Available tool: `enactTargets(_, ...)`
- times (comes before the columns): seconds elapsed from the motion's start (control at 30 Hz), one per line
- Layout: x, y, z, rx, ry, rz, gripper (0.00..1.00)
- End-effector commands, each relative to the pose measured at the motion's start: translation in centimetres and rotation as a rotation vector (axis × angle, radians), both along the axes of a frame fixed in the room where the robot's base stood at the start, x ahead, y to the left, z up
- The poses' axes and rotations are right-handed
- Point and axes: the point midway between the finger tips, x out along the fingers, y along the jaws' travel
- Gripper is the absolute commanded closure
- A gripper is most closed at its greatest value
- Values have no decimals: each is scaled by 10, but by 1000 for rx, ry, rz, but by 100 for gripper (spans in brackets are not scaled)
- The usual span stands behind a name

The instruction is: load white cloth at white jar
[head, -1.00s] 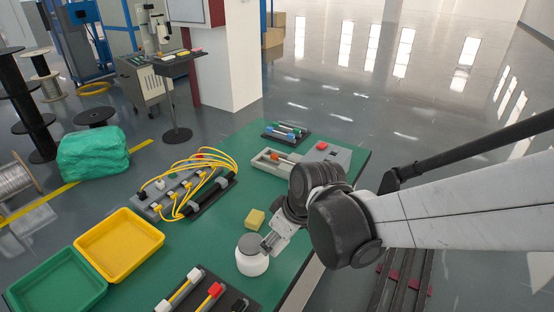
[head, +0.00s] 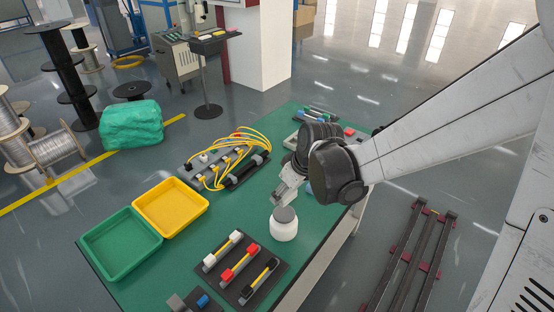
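The white jar (head: 284,230) stands upright on the green table, with a grey top. My gripper (head: 279,199) is just beyond the jar, above the table, its fingers pointing down and to the left. A gap seems to show between the fingertips and the jar. The fingers are too small to tell whether they are open or shut, or whether they hold anything. I cannot make out a white cloth; my wrist and forearm hide part of the table behind the jar.
A rack with white, red and black connectors (head: 243,277) lies in front of the jar. Yellow (head: 171,228) and green (head: 122,266) trays are at the left. A fixture with yellow cables (head: 228,166) lies behind. Bare table lies left of the jar.

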Motion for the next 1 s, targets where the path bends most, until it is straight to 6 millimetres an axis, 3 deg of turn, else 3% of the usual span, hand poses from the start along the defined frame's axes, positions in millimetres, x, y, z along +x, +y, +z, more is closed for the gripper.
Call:
enactTargets(0.27, 4, -2, -6, 0, 0, -6, 75)
enactTargets(0.8, 4, -2, -53, 0, 0, -5, 75)
enactTargets(1.0, 4, -2, -59, 0, 0, -5, 75)
